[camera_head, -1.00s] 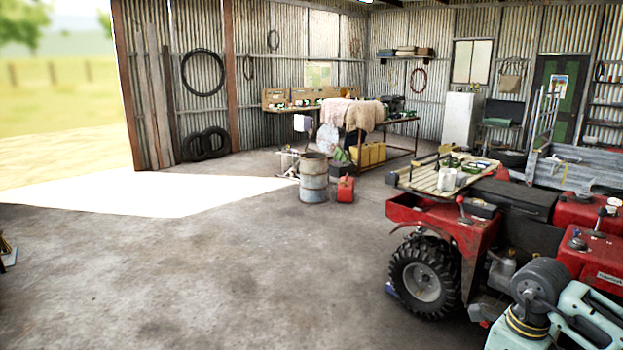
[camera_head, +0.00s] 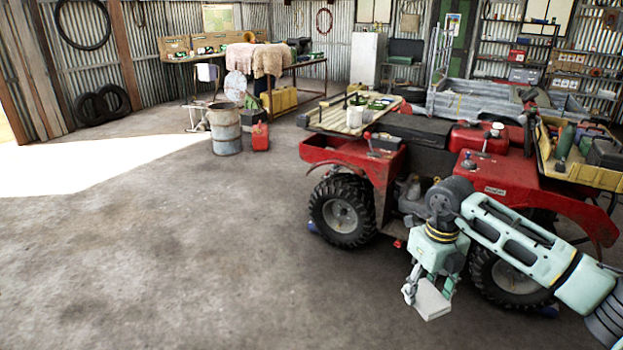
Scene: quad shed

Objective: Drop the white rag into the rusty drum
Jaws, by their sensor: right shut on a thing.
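The rusty drum (camera_head: 226,135) stands upright on the concrete floor in the head view, left of centre and well beyond my grippers. It is grey-blue with rust marks, and its top looks open; its inside is too far to make out. My right gripper (camera_head: 430,287) hangs low at the lower right, in front of the red quad. It is shut on a flat, pale white piece, which looks like the white rag (camera_head: 432,302), held clear of the drum. My left gripper is not in view.
A red quad (camera_head: 362,160) fills the right side, close to my right arm. A red fuel can (camera_head: 260,136) stands just right of the drum. A workbench (camera_head: 318,70) draped with cloths stands behind. The floor at left and centre is clear.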

